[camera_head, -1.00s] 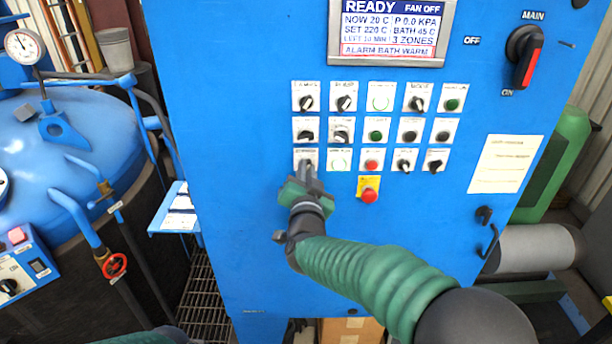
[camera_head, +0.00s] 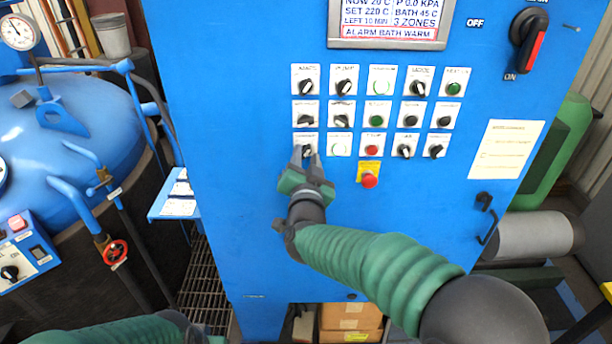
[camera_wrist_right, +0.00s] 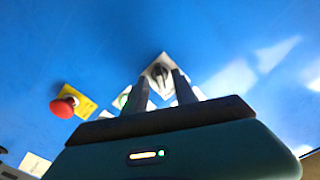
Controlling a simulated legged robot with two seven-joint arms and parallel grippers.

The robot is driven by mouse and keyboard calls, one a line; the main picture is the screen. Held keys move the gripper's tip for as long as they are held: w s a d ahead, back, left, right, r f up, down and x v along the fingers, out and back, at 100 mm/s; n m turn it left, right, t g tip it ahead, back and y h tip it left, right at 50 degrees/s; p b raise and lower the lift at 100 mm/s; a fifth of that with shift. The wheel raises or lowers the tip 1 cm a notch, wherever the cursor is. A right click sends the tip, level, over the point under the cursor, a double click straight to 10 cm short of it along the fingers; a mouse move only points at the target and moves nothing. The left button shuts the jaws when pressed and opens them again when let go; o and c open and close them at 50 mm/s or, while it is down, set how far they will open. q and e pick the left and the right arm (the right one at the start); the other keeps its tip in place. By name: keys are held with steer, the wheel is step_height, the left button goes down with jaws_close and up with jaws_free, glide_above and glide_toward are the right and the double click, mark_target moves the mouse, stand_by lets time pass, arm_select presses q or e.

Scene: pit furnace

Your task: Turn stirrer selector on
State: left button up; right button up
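The selector (camera_head: 307,151) at the left end of the bottom row is a black knob on a white plate on the blue cabinet; its label is too small to read surely. In the right wrist view the knob (camera_wrist_right: 158,73) shows between and just beyond the fingertips, its pointer slanted. My right gripper (camera_head: 306,156) is open, with one finger on each side of the knob; I cannot tell whether they touch it. It also shows in the right wrist view (camera_wrist_right: 162,80). My left arm shows at the bottom left; its fingers are out of frame.
Other knobs and buttons sit close above and right, including a red emergency button (camera_head: 369,180) on yellow. A display (camera_head: 390,22) and a main switch (camera_head: 527,42) are higher up. A blue vessel (camera_head: 70,140) stands left. The cabinet face below the panel is bare.

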steer(key=s+b, duration=0.2)
steer(key=s, duration=1.3)
steer(key=shift+s+b, duration=0.3)
steer(key=shift+s, duration=0.1)
